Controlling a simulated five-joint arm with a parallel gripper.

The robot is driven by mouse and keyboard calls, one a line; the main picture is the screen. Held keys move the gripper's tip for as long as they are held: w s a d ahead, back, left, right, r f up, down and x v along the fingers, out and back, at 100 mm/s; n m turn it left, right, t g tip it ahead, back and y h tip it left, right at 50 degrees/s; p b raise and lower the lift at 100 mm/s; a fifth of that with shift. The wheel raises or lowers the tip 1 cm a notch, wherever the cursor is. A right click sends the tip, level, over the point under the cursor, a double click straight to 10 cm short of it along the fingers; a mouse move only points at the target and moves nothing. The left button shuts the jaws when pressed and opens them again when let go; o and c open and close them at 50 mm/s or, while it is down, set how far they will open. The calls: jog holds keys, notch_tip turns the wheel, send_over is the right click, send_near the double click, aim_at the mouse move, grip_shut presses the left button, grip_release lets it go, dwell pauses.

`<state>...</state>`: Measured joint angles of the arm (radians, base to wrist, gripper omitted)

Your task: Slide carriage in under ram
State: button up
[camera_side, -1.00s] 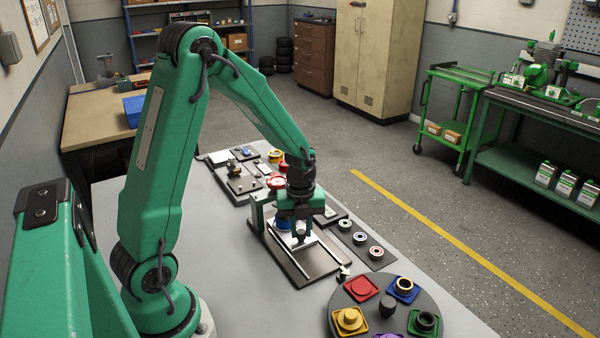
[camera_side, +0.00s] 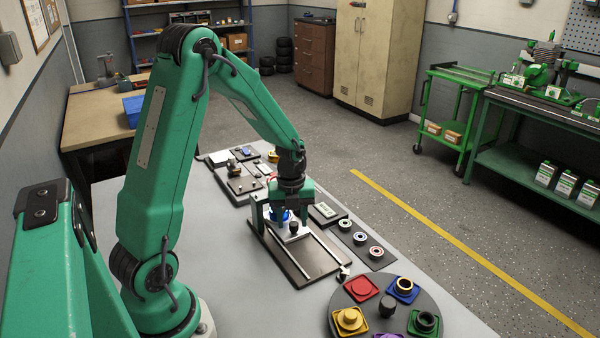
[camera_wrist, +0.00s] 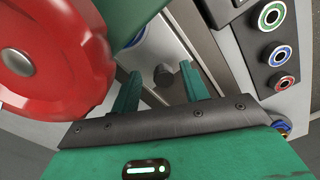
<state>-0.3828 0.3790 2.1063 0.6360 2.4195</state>
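The carriage (camera_side: 288,237) is a small silver plate on the two rails of a dark base (camera_side: 300,262). It sits at the rails' far end, close to the green press frame (camera_side: 257,215). A blue part (camera_side: 281,216) shows on the carriage's far side, partly hidden behind my gripper. The carriage's dark knob (camera_side: 294,228) stands upright and also shows in the wrist view (camera_wrist: 163,75). My gripper (camera_wrist: 160,86) is open, its two green fingers spread on either side of the knob in that view. In the side view my gripper (camera_side: 292,212) is just above the knob. The ram is hidden.
The press's red handwheel (camera_wrist: 50,55) fills the wrist view's left, close to my gripper. A dark strip with several ringed sockets (camera_side: 360,238) lies to the right. A round turntable (camera_side: 385,315) with coloured parts stands in front. The near rails are clear.

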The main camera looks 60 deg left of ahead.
jog(key=shift+d, duration=0.1)
jog(key=shift+r, duration=3.9)
jog(key=s+d+r+n+t, duration=0.5)
jog(key=s+d+r+n, duration=0.7)
jog(key=n, duration=1.1)
jog(key=shift+s+d+r, duration=0.4)
jog(key=shift+s+d, duration=0.35)
jog(key=shift+d, duration=0.4)
